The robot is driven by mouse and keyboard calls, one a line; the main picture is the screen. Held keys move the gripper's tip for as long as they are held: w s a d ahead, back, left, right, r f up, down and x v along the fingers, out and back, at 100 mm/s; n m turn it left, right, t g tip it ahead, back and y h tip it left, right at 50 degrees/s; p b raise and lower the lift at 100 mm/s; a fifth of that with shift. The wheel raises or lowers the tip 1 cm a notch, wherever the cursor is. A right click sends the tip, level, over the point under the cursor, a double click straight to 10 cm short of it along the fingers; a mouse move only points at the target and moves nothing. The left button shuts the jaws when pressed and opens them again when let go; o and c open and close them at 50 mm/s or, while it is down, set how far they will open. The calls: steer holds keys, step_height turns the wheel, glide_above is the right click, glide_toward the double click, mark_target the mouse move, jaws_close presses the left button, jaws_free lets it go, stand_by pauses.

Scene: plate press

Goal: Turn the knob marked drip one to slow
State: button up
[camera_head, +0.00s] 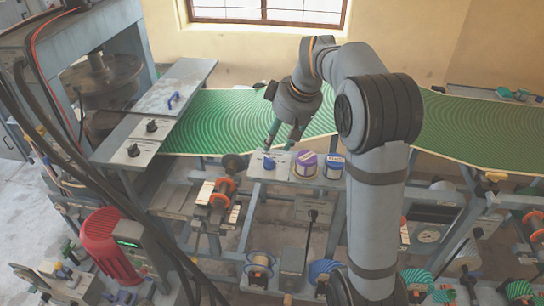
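My gripper (280,146) points down over a grey panel (257,174) in front of the green belt. Its two fingers are apart with a gap between them, and nothing shows held in them. A blue knob (268,163) sits on the panel just below and left of the fingertips. I cannot tell whether the fingers touch it. Two black knobs (152,126) (133,150) sit on a grey plate at the left. The markings are too small to read, so I cannot tell which knob is drip one.
A purple-topped container (305,165) and a white-and-blue one (332,167) stand right of the blue knob. The green patterned belt (225,112) runs behind. A blue handle (172,99) is on the left cover. A red motor (108,247) stands lower left.

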mark_target(271, 159)
steer(key=p+x, duration=0.1)
steer(key=x, duration=0.6)
steer(key=shift+w+f, duration=0.1)
steer(key=shift+f, duration=0.1)
steer(key=shift+x, duration=0.85)
steer(key=shift+d, duration=0.15)
steer(key=shift+r, duration=0.15)
jaws_close()
